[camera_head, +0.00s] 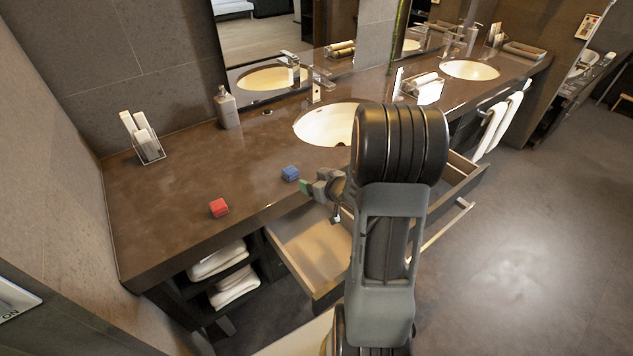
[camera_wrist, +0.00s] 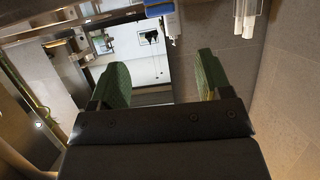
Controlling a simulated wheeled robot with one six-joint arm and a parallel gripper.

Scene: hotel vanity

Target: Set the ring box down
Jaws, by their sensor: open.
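Two small boxes sit on the brown counter (camera_head: 150,215): a blue box (camera_head: 290,174) and a red box (camera_head: 219,208). I cannot tell by their look which is the ring box. My gripper (camera_head: 312,187) is at the counter's front edge, just right of the blue box, and its green-padded fingers are spread. In the wrist view my gripper (camera_wrist: 162,72) is open with nothing between the fingers. The blue box (camera_wrist: 160,9) shows there at the top edge, beyond the fingertips and apart from them. The red box is left of the blue one, nearer the front edge.
An open, empty-looking drawer (camera_head: 308,246) juts out below my gripper. A basin (camera_head: 322,124), a soap bottle (camera_head: 227,108) and a clear holder with white rolls (camera_head: 149,152) stand behind. Folded towels (camera_head: 218,262) lie on shelves underneath. The counter's left part is mostly clear.

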